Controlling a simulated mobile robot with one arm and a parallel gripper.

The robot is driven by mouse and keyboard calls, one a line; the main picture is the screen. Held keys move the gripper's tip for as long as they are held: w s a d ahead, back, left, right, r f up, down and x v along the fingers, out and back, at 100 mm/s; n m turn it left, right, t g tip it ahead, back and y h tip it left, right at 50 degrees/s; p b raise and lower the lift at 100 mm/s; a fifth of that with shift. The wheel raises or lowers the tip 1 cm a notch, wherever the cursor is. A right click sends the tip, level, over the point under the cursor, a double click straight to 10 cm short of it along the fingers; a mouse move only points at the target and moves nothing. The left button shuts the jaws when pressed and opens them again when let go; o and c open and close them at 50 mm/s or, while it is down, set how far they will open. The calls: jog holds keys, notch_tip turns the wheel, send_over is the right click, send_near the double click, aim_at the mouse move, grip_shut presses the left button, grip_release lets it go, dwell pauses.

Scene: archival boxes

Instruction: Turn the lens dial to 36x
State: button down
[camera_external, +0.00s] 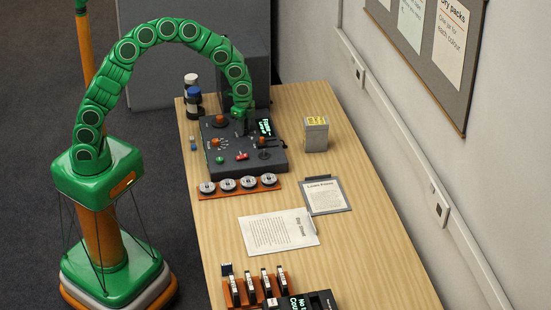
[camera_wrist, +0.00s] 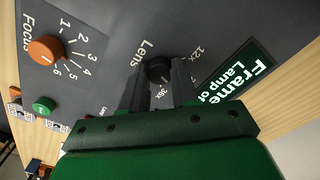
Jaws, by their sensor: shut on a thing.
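The lens dial (camera_wrist: 158,67) is a small dark round knob on the dark control panel (camera_wrist: 98,22), beside the printed word "Lens". My gripper (camera_wrist: 160,80) is shut on it, with one dark finger on each side. The marks "12x" and "36x" show around the dial in the wrist view; another mark is partly hidden by the right finger. "36x" shows between the fingers, on the side toward my wrist. I cannot tell exactly where the dial points. In the external view my gripper (camera_external: 240,124) reaches down onto the panel's far part and hides the dial.
An orange Focus knob (camera_wrist: 46,49) and a green button (camera_wrist: 43,104) are left of the dial in the wrist view; a lit screen (camera_wrist: 238,70) is right. Bottles (camera_external: 193,100), a grey box (camera_external: 315,134), a reel rack (camera_external: 240,187) and a clipboard (camera_external: 326,195) surround the panel.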

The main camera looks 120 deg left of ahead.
jog(key=m, duration=0.4)
jog(key=shift+r+m, duration=0.1)
jog(key=shift+m, duration=2.1)
jog(key=c, duration=0.8)
grip_release()
jog(key=shift+c, duration=0.2)
jog(key=shift+r, duration=3.85)
